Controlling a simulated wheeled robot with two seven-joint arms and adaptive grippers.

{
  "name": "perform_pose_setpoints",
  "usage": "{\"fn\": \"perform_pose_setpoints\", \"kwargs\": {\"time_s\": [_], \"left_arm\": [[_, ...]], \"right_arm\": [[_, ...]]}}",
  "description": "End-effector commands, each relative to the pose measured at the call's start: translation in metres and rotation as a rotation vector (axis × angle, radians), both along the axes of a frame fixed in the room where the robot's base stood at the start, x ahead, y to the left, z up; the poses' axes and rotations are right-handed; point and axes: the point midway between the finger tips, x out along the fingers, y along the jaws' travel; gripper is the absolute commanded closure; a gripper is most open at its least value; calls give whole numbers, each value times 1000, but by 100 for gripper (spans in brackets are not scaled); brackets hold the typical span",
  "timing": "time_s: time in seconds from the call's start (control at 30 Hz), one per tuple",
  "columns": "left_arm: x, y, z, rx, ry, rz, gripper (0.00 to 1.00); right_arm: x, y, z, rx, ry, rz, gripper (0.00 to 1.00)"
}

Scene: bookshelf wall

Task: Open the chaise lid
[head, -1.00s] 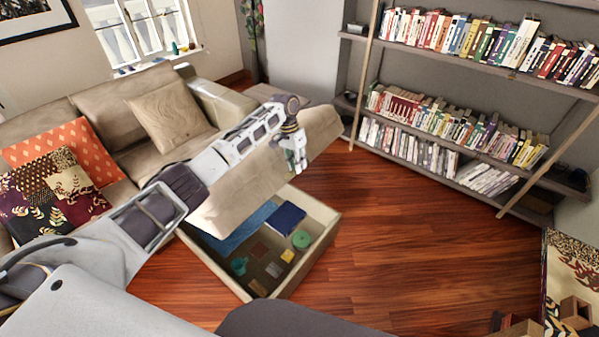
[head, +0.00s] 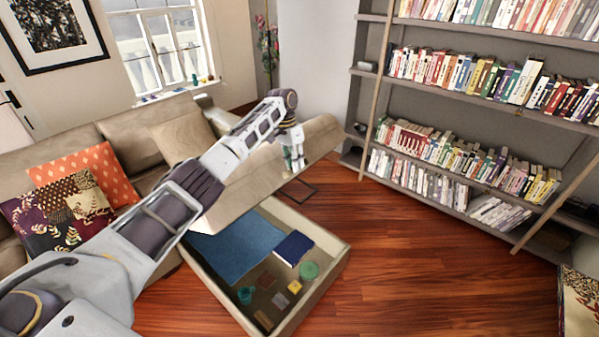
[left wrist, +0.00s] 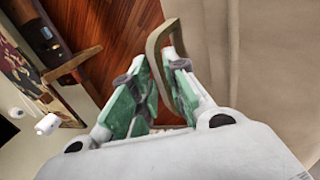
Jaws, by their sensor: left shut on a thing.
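The beige chaise lid (head: 250,187) is tilted up over the open storage box (head: 322,282) in the head view. My left gripper (head: 294,160) is at the lid's raised edge. In the left wrist view, my left gripper (left wrist: 157,70) is shut on a tan loop handle (left wrist: 155,42), which passes between its green-padded fingers. The lid's cloth surface (left wrist: 250,60) fills the right of that view. Part of the lid is hidden behind my left arm in the head view. My right gripper is out of view.
The box holds a blue cloth (head: 240,250), a dark blue book (head: 293,248), a green round item (head: 309,270) and several small things. A sofa with cushions (head: 85,175) is at left. Bookshelves (head: 470,120) stand at the back right. The wood floor (head: 420,260) is clear.

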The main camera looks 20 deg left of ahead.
Motion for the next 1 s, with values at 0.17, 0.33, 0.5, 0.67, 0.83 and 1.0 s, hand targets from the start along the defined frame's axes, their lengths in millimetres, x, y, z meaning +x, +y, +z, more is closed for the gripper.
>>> {"fn": "perform_pose_setpoints", "kwargs": {"time_s": [0.17,0.33,0.5,0.67,0.83,1.0], "left_arm": [[5,18,19,9,5,9,100],[10,28,33,9,8,10,100],[13,36,42,11,9,11,100],[14,39,47,11,9,11,100],[14,41,47,11,10,9,100],[14,41,47,11,10,9,100]], "right_arm": [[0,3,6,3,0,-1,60],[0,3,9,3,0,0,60],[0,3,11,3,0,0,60],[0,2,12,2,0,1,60],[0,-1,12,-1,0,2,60],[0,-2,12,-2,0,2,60]]}}
